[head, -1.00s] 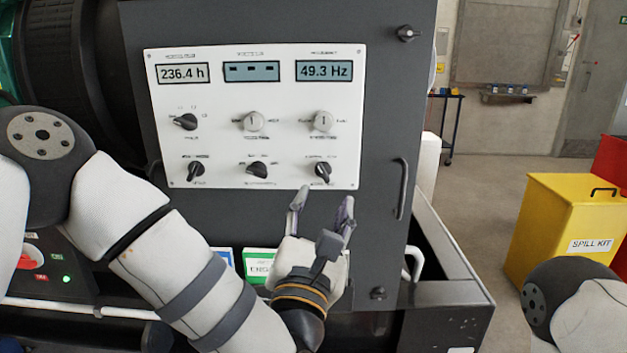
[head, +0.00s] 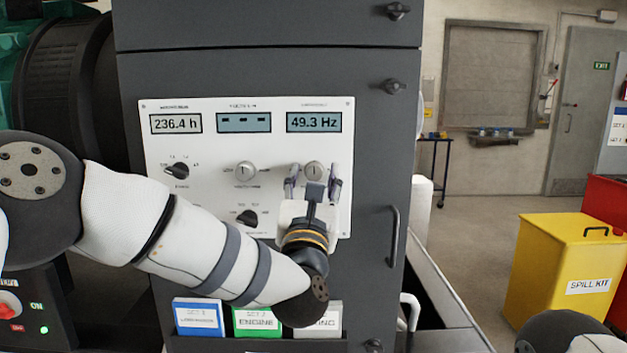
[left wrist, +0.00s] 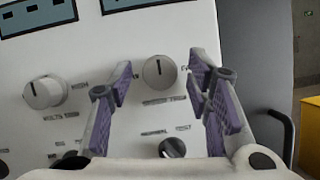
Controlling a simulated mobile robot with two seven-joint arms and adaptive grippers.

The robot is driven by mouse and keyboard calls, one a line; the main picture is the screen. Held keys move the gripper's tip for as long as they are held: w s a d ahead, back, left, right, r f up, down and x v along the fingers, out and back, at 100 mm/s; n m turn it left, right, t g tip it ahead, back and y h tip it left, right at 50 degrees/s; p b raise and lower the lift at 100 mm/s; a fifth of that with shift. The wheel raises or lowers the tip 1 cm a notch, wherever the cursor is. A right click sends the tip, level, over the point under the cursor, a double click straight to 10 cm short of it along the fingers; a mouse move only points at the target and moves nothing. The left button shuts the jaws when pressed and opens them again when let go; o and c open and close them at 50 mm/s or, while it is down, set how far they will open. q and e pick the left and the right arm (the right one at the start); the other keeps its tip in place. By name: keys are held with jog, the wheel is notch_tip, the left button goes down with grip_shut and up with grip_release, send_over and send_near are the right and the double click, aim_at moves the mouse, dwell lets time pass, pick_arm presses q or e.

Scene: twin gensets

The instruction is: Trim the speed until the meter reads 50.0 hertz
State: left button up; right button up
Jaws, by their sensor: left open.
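The frequency meter (head: 313,122) at the top right of the white panel (head: 270,148) reads 49.3 Hz. Below it is a round light-grey knob (head: 314,169) with a dark pointer line, the right one of two alike; it also shows in the left wrist view (left wrist: 159,72). My left gripper (head: 313,180) is open in front of the panel. In the left wrist view its purple-padded fingers (left wrist: 165,98) stand on either side of this knob, with nothing held. Whether they touch the panel I cannot tell. My right gripper is out of view.
The other light-grey knob (head: 246,172) sits to the left, with a black selector (head: 178,170) beyond it. A second black selector (left wrist: 172,148) lies below the gripped-around area. A door handle (head: 393,236) sticks out at right. A yellow spill kit bin (head: 567,265) stands farther right.

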pick_arm(q)
grip_shut()
jog(key=shift+m, duration=0.4)
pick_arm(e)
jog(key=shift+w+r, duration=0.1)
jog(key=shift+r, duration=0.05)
pick_arm(q)
jog(key=m+h, duration=0.1)
jog(key=m, duration=0.2)
jog(key=m+g+h+p, duration=0.1)
jog(key=m+h, duration=0.1)
jog(key=shift+a+r+m, duration=0.15)
jog(key=shift+r+m, duration=0.05)
jog(key=shift+m, duration=0.2)
jog(key=m+g, duration=0.1)
jog(key=m, duration=0.1)
jog(key=shift+m+h+p, duration=0.3)
jog(key=shift+h+p, duration=0.1)
jog(key=shift+f+m+g+h, duration=0.15)
jog(key=shift+m+g+h, duration=0.15)
jog(key=shift+m, duration=0.7)
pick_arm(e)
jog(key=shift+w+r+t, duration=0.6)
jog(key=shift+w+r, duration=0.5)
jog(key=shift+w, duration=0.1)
pick_arm(q)
grip_release()
